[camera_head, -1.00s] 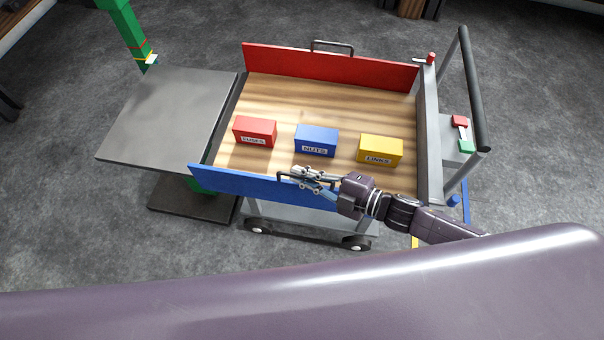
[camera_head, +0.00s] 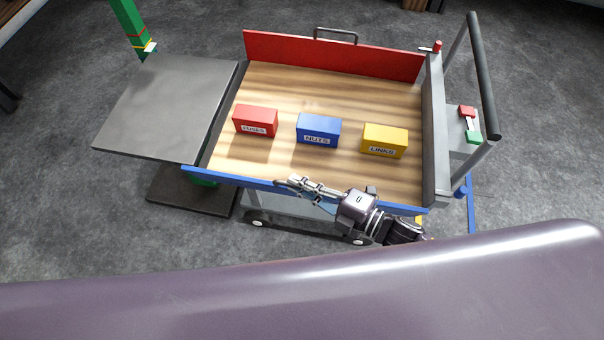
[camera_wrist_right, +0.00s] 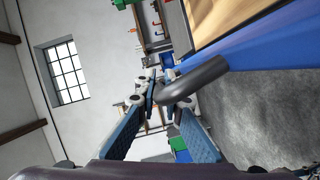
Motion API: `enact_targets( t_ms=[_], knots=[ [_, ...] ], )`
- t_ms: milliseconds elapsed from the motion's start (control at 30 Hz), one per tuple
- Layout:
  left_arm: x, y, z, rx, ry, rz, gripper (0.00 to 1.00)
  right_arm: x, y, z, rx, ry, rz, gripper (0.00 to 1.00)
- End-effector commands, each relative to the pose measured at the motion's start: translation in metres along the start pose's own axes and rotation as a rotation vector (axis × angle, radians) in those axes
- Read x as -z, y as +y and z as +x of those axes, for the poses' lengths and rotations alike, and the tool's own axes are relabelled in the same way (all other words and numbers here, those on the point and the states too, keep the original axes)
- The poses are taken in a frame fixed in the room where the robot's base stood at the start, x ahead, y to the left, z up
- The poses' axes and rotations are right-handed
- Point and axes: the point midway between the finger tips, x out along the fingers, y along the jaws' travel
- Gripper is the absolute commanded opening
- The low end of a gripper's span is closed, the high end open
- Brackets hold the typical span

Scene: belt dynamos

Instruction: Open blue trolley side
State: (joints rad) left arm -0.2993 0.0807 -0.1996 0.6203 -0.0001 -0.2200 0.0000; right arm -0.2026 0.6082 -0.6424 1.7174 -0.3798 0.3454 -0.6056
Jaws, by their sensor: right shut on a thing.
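The trolley's blue side (camera_head: 232,178) runs along the near edge of the wooden bed (camera_head: 290,88). It looks like a narrow strip, tilted outward from upright. My right gripper (camera_head: 300,187) is at its middle. In the right wrist view, my gripper's fingers (camera_wrist_right: 164,97) are closed around the dark bar handle (camera_wrist_right: 195,80), which joins the blue panel (camera_wrist_right: 262,48). In the head view the gripper mostly hides this handle. The red side (camera_head: 330,58) stands upright at the far edge. My left gripper is not in view.
Red FUSES (camera_head: 256,121), blue NUTS (camera_head: 318,130) and yellow LINKS (camera_head: 384,141) boxes stand on the bed. A grey platform (camera_head: 165,105) adjoins the left end. A push handle (camera_head: 482,75) and red and green blocks are at the right. Floor is clear in front.

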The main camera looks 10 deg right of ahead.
Motion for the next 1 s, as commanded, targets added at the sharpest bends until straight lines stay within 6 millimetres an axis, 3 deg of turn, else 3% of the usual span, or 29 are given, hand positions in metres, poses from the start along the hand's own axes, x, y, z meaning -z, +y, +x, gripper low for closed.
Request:
enact_targets(
  t_ms=[100,300,1000],
  knots=[
    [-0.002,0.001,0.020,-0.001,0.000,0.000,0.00,0.011,-0.018,-0.004,-0.034,-0.003,-0.075,0.00],
    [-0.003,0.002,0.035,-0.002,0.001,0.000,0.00,0.026,-0.031,-0.011,-0.081,-0.005,-0.196,0.00],
    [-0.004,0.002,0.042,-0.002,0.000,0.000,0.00,0.040,-0.044,-0.016,-0.082,-0.002,-0.202,0.00]
  ],
)
